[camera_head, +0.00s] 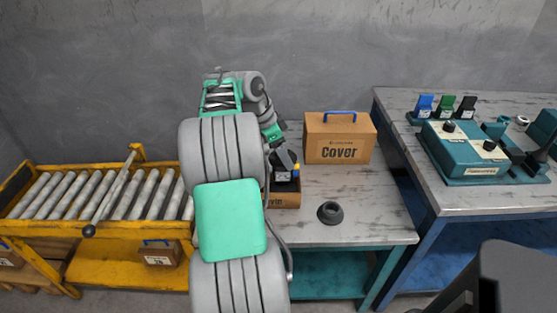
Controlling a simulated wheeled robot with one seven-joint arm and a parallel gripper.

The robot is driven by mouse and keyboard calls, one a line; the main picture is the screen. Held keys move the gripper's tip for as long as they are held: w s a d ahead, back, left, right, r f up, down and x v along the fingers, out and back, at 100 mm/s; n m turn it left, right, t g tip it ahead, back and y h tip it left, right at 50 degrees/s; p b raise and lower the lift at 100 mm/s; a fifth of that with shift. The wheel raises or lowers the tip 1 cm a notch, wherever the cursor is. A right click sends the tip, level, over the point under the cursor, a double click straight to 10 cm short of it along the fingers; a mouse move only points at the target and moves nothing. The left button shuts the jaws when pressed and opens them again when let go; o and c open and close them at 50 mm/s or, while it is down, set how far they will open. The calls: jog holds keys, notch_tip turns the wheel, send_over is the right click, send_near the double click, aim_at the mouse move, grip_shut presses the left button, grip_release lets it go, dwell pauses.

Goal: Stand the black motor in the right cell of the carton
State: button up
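The open brown carton (290,200) stands on the middle table, its left part hidden behind my arm. My gripper (287,172) points down at the carton's right part, seen small and from behind. A dark shape (284,185) shows at the carton's opening just under my gripper. It may be the black motor, but I cannot tell it clearly from the gripper's fingers. A small blue patch and a yellow patch show beside it. The fingers are too small and hidden to tell open from shut. The carton's cells cannot be made out.
A closed cardboard cover (340,148) with a blue handle stands behind on the table. A dark round flanged part (330,212) lies to the right of the carton. A yellow roller conveyor (130,197) is at left. A teal fixture (466,152) stands on the right table.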

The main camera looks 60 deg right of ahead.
jog(key=shift+d+f+b, duration=0.1)
jog(key=shift+f+b, duration=0.5)
jog(key=shift+f, duration=2.2)
jog(key=shift+f, duration=0.1)
jog(key=o, duration=1.6)
jog(key=shift+f, duration=0.25)
jog(key=o, duration=0.5)
jog(key=shift+c, duration=0.2)
jog(key=shift+r, duration=0.15)
